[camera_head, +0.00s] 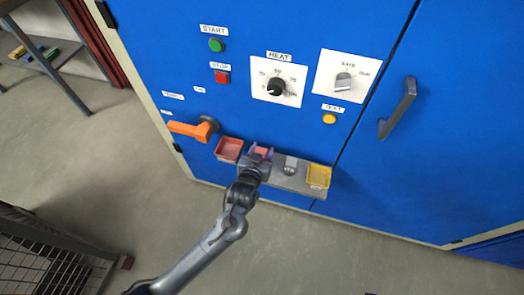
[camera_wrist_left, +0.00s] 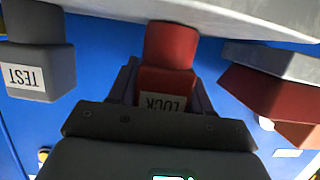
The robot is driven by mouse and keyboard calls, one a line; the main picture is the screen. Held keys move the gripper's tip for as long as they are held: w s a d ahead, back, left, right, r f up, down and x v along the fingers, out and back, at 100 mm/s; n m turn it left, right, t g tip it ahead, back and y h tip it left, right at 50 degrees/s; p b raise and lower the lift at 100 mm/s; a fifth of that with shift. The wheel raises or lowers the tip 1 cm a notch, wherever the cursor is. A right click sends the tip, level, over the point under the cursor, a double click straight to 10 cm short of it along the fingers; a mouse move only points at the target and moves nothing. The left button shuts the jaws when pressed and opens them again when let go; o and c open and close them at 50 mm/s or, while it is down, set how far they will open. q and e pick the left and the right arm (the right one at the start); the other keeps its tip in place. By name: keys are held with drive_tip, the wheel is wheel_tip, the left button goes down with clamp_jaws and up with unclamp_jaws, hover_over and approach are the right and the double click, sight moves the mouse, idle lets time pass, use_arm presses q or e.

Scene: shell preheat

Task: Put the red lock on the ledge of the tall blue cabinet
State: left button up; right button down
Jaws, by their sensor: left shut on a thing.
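The tall blue cabinet (camera_head: 450,150) fills the back, with a grey ledge (camera_head: 268,180) low on its front. My left gripper (camera_head: 261,155) is at the ledge, between the red tray and a grey block. It is shut on the red lock (camera_head: 262,150), whose label reads LOCK. In the left wrist view the red lock (camera_wrist_left: 170,65) sits between the fingers, with its far end against or close to the ledge (camera_wrist_left: 240,18). I cannot tell whether it touches. My right gripper is not in view.
A red tray (camera_head: 229,149) is at the ledge's left end and a yellow tray (camera_head: 318,176) at its right end. A grey TEST piece (camera_head: 290,165) stands between gripper and yellow tray. An orange handle (camera_head: 188,130) juts out at left.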

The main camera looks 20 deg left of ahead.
use_arm(q)
drive_tip(key=o, duration=1.1)
drive_tip(key=shift+f, duration=0.1)
drive_tip(key=shift+r, duration=0.2)
drive_tip(key=shift+s+r, duration=0.15)
drive_tip(key=shift+s, duration=0.2)
drive_tip(key=s+a+m+g+p, duration=0.1)
drive_tip(key=s+g, duration=0.2)
drive_tip(key=s, duration=0.7)
drive_tip(key=s+a+m+g+h+p, duration=0.1)
drive_tip(key=s+g, duration=0.3)
drive_tip(key=s, duration=0.6)
drive_tip(key=s+a+r+m+g+p, duration=0.1)
drive_tip(key=s+g, duration=0.3)
drive_tip(key=s, duration=0.5)
drive_tip(key=shift+s+a+h+p, duration=0.4)
drive_tip(key=shift+a+p, duration=0.15)
drive_tip(key=shift+p, duration=0.35)
